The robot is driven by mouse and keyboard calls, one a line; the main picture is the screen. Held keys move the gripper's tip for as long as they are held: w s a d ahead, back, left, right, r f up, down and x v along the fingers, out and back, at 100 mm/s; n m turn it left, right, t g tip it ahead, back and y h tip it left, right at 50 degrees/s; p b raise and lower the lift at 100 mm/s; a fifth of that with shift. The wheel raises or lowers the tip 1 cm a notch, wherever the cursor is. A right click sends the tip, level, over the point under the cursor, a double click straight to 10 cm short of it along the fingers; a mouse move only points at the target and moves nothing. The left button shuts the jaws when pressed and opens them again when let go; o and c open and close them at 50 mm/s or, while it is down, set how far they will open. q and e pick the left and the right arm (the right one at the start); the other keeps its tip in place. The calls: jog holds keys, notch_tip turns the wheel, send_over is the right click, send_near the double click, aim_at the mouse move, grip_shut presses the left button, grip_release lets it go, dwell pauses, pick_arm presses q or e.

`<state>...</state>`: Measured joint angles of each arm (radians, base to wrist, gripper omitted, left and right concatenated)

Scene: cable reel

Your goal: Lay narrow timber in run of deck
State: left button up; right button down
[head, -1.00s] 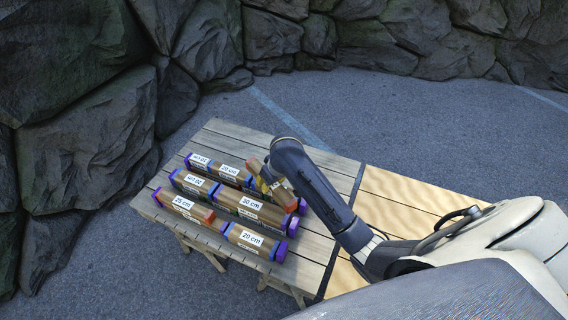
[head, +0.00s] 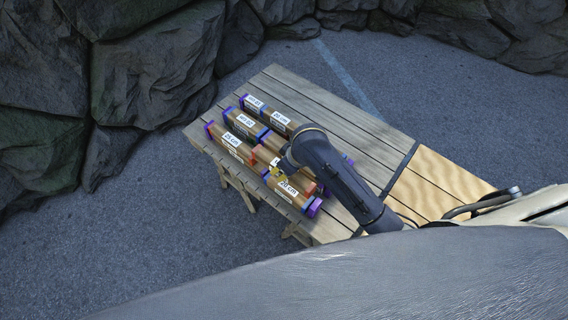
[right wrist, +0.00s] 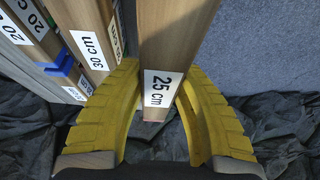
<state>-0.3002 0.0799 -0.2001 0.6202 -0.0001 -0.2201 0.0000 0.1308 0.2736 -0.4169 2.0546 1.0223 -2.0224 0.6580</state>
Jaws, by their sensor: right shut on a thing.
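My right gripper (head: 279,174) is at the front right of the timber rows in the head view, its yellow fingers partly hidden by my wrist. In the right wrist view the gripper (right wrist: 158,88) is shut on a narrow brown timber (right wrist: 168,45) labelled 25 cm. The wooden deck table (head: 340,128) carries rows of labelled timbers with coloured ends. The front row has a 25 cm timber (head: 221,137) and a 20 cm timber (head: 298,197). In the wrist view a 30 cm timber (right wrist: 82,17) lies left of the held one. My left gripper is not in view.
A pale wood-grained panel (head: 432,183) adjoins the table's right end past a dark strip. Bare planks lie behind the rows. Rock walls (head: 140,60) stand at the left and back. Grey paving (head: 150,225) surrounds the table.

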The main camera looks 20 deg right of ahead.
aim_at(284, 184)
jog(key=shift+f, duration=3)
jog(key=shift+f, duration=0.35)
jog(key=c, duration=0.9)
grip_release()
jog(key=shift+c, duration=0.2)
jog(key=shift+s+r, duration=0.1)
